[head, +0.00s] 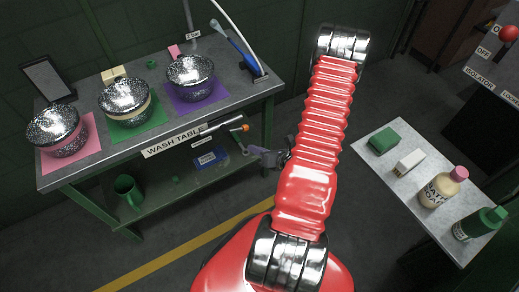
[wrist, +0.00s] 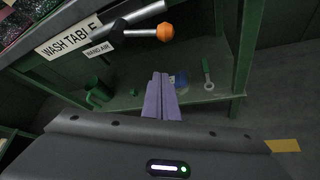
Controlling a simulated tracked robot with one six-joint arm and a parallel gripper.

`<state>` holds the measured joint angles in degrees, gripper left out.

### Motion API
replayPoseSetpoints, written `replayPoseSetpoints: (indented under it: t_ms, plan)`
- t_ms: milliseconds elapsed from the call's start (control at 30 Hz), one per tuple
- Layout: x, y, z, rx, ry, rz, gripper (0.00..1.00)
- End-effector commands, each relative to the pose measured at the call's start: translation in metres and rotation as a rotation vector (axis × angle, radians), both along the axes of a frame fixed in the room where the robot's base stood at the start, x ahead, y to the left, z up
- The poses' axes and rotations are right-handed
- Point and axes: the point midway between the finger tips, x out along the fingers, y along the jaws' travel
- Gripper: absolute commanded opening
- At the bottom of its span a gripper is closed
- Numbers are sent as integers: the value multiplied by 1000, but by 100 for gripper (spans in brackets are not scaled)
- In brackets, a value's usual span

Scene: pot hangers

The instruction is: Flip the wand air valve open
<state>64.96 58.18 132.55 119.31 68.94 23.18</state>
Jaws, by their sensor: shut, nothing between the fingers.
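The wand air valve sits at the front edge of the wash table. Its lever has an orange knob (head: 245,128) and points right, close to the metal pipe (head: 222,124). In the wrist view the orange knob (wrist: 165,32) is at the top centre, with the dark pivot at its left and the "WAND AIR" label (wrist: 98,50) below. My gripper (head: 257,152) is below and slightly right of the knob, apart from it. In the wrist view its purple-grey fingers (wrist: 160,78) are together and empty, pointing toward the lower shelf.
The wash table (head: 92,158) holds several speckled lidded pots on coloured mats and a blue wand (head: 237,47) with a white hose. A green mug (head: 127,188) stands on the lower shelf (head: 170,200). A side table (head: 400,190) with bottles is at right.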

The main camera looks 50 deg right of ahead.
Motion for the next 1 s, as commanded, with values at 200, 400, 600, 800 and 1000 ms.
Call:
replayPoseSetpoints:
  t_ms: [200,400,600,800,1000]
  plan:
    - [26,1,-13,-1,0,3,0]
    - [47,0,-23,0,0,2,0]
    - [61,-4,-24,-2,-1,-3,0]
    - [62,-14,-8,-3,-2,-1,0]
    - [62,-21,3,-2,0,-1,0]
